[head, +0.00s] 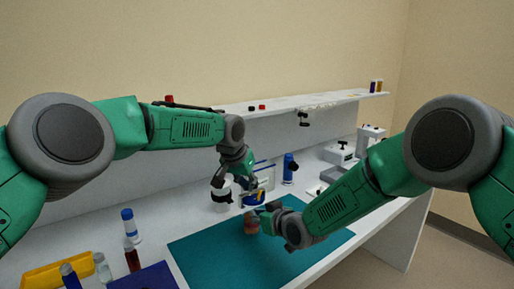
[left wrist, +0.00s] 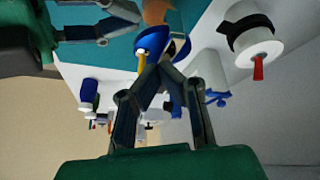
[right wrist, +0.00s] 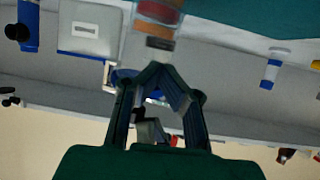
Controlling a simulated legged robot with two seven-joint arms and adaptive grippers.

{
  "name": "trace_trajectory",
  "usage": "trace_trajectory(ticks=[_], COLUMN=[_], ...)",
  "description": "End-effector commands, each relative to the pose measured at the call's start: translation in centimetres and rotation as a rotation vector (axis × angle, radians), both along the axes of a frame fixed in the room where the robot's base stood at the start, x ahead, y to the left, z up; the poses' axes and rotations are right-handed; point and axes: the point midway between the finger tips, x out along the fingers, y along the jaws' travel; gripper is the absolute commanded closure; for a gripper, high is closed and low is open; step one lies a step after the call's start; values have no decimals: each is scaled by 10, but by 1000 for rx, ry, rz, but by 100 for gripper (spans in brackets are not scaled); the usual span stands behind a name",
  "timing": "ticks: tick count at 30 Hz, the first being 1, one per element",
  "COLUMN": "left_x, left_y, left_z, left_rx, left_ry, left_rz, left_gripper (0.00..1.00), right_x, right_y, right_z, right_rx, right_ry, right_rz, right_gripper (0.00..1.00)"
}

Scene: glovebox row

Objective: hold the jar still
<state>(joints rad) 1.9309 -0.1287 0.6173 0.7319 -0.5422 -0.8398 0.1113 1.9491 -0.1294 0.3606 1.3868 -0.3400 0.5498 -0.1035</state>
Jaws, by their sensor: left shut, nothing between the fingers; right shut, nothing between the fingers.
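The jar (head: 251,224) is small and reddish, standing on the teal mat (head: 205,250) near its back part. In the right wrist view the jar (right wrist: 158,22) shows red and tan bands beyond the fingertips. In the left wrist view only an orange piece of it (left wrist: 157,10) shows at the top edge. My left gripper (head: 256,193) is shut and empty, above and behind the jar, by a blue and yellow item (left wrist: 152,45). My right gripper (head: 262,213) is shut and empty, close beside the jar's right side; I cannot tell whether they touch.
A white container with a black band (head: 221,195) stands left of my left gripper. A blue bottle (head: 289,168) stands behind. Vials and a yellow tray (head: 55,272) are at the front left. White instruments (head: 340,155) stand at the back right. The mat's front is clear.

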Motion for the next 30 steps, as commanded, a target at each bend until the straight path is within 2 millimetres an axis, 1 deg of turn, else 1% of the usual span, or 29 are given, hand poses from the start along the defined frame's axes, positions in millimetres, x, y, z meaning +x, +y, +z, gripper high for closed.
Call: trace_trajectory(ticks=[7, 18, 30], left_x=[0, 4, 6], left_y=[2, 11, 14], left_z=[0, 0, -1], left_rx=[0, 2, 0], left_ry=[0, -1, 0], left_rz=[0, 1, 0], left_gripper=[100, 100, 100], right_x=[0, 0, 0], right_y=[0, 0, 0], right_z=[0, 0, 0], right_rx=[0, 0, 0], right_ry=[0, 0, 0], right_rz=[0, 0, 0], right_gripper=[100, 100, 100])
